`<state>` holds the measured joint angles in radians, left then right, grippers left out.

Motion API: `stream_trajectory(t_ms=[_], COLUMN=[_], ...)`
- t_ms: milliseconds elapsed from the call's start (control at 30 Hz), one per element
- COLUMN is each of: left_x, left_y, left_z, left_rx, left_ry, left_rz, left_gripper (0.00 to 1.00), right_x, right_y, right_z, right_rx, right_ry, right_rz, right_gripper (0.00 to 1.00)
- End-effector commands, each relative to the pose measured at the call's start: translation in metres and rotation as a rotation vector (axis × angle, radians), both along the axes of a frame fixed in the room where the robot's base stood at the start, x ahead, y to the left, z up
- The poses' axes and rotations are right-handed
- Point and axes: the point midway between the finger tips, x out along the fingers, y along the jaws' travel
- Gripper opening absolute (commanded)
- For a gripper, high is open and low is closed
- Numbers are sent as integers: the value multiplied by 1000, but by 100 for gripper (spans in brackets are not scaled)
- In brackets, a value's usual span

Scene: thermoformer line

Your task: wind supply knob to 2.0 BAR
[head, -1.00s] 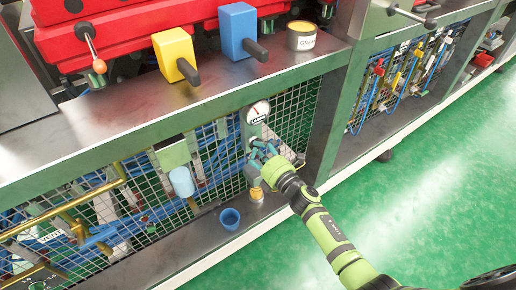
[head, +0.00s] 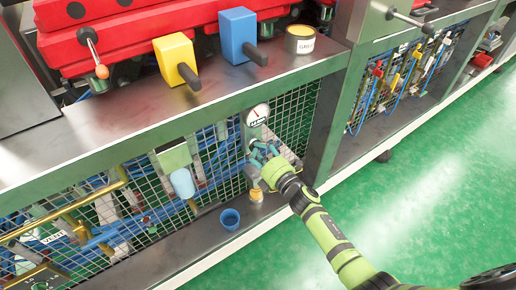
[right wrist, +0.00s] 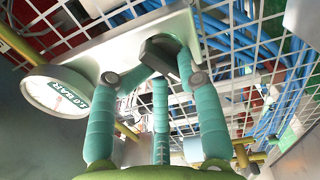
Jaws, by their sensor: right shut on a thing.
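The supply knob (right wrist: 168,55) is a dark faceted knob on a pale bracket plate (right wrist: 105,55), seen in the right wrist view. My right gripper (head: 262,151), with teal fingers, reaches the knob below the gauge in the head view. In the right wrist view the fingers of the right gripper (right wrist: 158,78) are closed around the knob, one on each side. In the head view the fingers largely hide the knob. My left gripper is not in view.
A wire mesh panel (head: 292,115) is behind the knob. Yellow (head: 176,60) and blue (head: 238,35) blocks with dark handles and an open can (head: 300,42) are on the shelf above. Green floor at right is free.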

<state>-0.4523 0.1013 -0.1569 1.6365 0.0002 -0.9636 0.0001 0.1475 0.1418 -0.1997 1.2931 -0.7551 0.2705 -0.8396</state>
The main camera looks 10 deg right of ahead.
Motion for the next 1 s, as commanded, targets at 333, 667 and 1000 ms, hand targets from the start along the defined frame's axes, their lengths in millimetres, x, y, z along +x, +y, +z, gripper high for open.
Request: stream_trajectory(t_ms=[333, 667, 1000], left_x=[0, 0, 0], left_y=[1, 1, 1], left_z=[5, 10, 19], left_rx=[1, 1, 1], left_ry=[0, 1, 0], left_rz=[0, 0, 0], left_gripper=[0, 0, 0], right_x=[2, 3, 3], right_y=[-17, -18, -20], right_z=[-4, -4, -1], right_rx=[63, 218, 362], right_ry=[44, 99, 154], right_rz=[-32, -31, -33], right_gripper=[0, 0, 0])
